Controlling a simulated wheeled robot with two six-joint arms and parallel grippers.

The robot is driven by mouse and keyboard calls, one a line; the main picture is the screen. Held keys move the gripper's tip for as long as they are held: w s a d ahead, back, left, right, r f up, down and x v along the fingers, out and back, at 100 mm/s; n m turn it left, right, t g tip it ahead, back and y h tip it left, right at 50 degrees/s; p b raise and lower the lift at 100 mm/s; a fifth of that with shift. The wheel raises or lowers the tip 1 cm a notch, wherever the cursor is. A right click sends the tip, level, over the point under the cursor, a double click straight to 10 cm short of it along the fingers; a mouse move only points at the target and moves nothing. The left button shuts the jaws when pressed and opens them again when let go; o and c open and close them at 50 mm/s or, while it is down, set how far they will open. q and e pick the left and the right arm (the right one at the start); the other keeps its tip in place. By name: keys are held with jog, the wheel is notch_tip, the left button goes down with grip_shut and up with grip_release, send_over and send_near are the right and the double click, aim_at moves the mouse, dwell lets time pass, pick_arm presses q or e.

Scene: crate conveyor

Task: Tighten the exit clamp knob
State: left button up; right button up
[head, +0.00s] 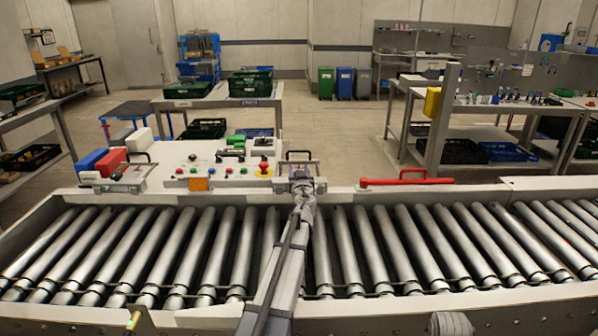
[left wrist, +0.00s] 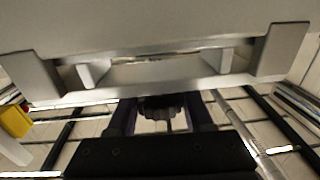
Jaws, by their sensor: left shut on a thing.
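My left gripper (head: 301,190) is at the far rail of the roller conveyor, right of the control panel. In the left wrist view the two dark fingers (left wrist: 160,112) are closed on a dark lobed knob (left wrist: 165,103), seen just under a grey metal edge. The knob is mostly hidden by the fingers, and in the head view the gripper covers it. A bracket with a black handle (head: 298,153) stands just behind the gripper. How tight the knob is cannot be told. My right gripper is not in view.
The control panel (head: 215,158) with buttons and a red mushroom button (head: 263,168) is close on the left. A red lever (head: 406,180) lies along the rail on the right. The conveyor rollers (head: 345,250) are empty. Tables with crates stand behind.

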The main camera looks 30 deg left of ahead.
pick_arm(q)
grip_shut()
jog(key=shift+h, duration=0.3)
jog(key=m+t+h, duration=0.2)
jog(key=h, duration=0.1)
jog(key=shift+w+d+m, duration=0.1)
jog(key=shift+d+m, duration=0.1)
jog(key=shift+m, duration=0.2)
jog(key=shift+w+d+m+t+h, duration=0.1)
jog(key=shift+d+m+t+h, duration=0.15)
jog(key=shift+m+h, duration=0.75)
jog(key=shift+w+d+m+t+h, duration=0.15)
jog(key=shift+m+t+h, duration=0.3)
jog(key=shift+h, duration=1.05)
jog(key=shift+s+d+m+h, duration=0.1)
jog(key=shift+m+h, duration=0.15)
jog(key=shift+h, duration=0.05)
jog(key=o, duration=1.1)
grip_release()
